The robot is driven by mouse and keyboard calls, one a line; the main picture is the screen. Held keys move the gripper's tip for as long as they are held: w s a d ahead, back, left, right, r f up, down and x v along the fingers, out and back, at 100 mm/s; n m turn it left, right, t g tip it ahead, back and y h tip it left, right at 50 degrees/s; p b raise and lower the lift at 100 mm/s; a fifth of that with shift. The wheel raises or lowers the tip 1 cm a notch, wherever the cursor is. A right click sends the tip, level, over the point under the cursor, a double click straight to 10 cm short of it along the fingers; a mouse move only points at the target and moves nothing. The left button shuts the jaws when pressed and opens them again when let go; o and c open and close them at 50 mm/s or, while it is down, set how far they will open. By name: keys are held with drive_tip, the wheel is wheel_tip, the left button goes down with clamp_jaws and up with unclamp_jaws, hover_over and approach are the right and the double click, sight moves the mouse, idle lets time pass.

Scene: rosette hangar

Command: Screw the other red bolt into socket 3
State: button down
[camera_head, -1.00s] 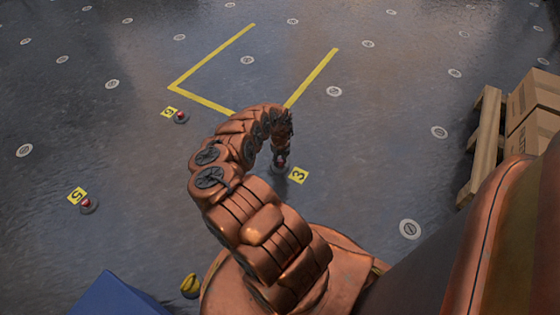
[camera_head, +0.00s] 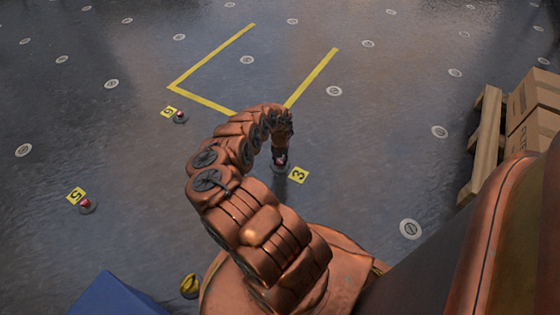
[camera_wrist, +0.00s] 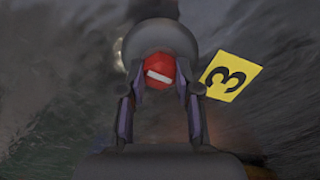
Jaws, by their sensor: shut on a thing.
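A red bolt (camera_wrist: 158,71) with a white slot mark on its head shows in the wrist view, in front of the round grey socket 3 (camera_wrist: 165,32). My gripper (camera_wrist: 160,88) is shut on the bolt, with one finger on each side of its head. The yellow tag "3" (camera_wrist: 230,76) lies on the floor right of the socket, and it also shows in the head view (camera_head: 298,175). In the head view my gripper (camera_head: 280,157) points down at the socket. The bolt's shank is hidden, so I cannot tell how deep it sits.
Two other red bolts stand in floor sockets at the left, one by a tag "5" (camera_head: 87,204) and one by another yellow tag (camera_head: 180,116). Cardboard boxes (camera_head: 533,105) on a wooden pallet (camera_head: 485,140) stand at the right. A blue object (camera_head: 115,297) is at the lower left.

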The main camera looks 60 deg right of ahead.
drive_tip(key=c, duration=0.7)
unclamp_jaws()
drive_tip(key=shift+r, duration=3.75)
